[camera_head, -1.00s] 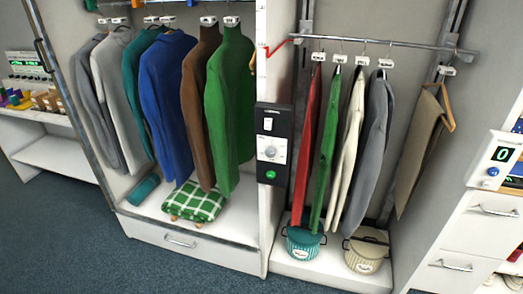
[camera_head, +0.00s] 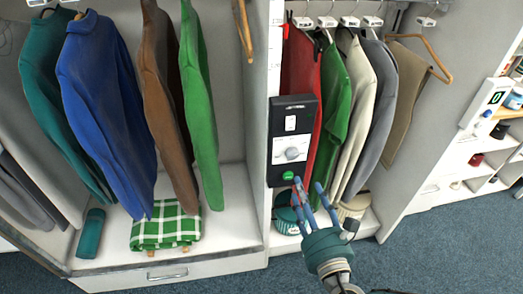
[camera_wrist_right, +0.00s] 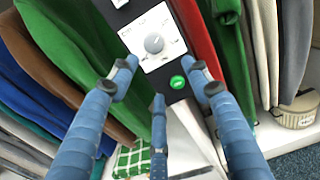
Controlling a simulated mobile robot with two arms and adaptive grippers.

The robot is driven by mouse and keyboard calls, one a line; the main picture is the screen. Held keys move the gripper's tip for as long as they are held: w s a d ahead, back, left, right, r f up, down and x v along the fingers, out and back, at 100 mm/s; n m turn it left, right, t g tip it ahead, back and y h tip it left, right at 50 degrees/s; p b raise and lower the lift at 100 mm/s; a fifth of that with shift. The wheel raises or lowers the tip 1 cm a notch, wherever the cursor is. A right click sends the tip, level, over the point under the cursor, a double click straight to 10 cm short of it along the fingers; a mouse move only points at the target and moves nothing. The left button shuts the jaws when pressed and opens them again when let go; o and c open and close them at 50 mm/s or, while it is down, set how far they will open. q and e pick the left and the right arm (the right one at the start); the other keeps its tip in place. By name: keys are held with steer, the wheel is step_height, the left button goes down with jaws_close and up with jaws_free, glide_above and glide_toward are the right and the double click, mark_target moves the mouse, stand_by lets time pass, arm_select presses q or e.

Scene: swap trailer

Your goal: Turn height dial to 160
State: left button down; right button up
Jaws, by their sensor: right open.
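The height dial (camera_head: 291,154) is a small grey knob on a white plate on a black panel (camera_head: 306,106), fixed to the divider between the two closet bays. A white switch (camera_head: 291,123) sits above the dial and a green button (camera_head: 288,175) below it. The dial also shows in the right wrist view (camera_wrist_right: 154,43); its scale marks are too small to read. My right gripper (camera_head: 310,190) is open and empty, just below and right of the panel. In the right wrist view its fingers (camera_wrist_right: 155,85) are spread, with the dial beyond them. My left gripper is not in view.
Red, green, cream and grey garments (camera_head: 345,110) hang close right of the panel. Left bay garments (camera_head: 95,85) hang over a green checked cloth (camera_head: 160,228). A teal pot (camera_head: 288,217) sits behind my right gripper. A display (camera_head: 492,100) stands far right.

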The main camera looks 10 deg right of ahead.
steer(key=r, duration=0.1)
steer(key=p, duration=0.1)
glide_toward(293, 157)
steer(key=w, duration=0.4)
steer(key=w+p, duration=0.1)
steer(key=w, duration=0.2)
steer(key=shift+w+a, duration=0.2)
steer(key=shift+w, duration=0.15)
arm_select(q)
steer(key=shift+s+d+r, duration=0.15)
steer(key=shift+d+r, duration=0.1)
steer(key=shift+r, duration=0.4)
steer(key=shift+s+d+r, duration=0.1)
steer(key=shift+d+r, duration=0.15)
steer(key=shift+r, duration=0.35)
arm_select(e)
steer(key=shift+w+f, duration=0.1)
steer(key=shift+w, duration=0.25)
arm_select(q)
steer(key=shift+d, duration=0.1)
arm_select(e)
steer(key=shift+c, duration=0.2)
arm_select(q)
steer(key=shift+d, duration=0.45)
arm_select(e)
steer(key=c, duration=1.1)
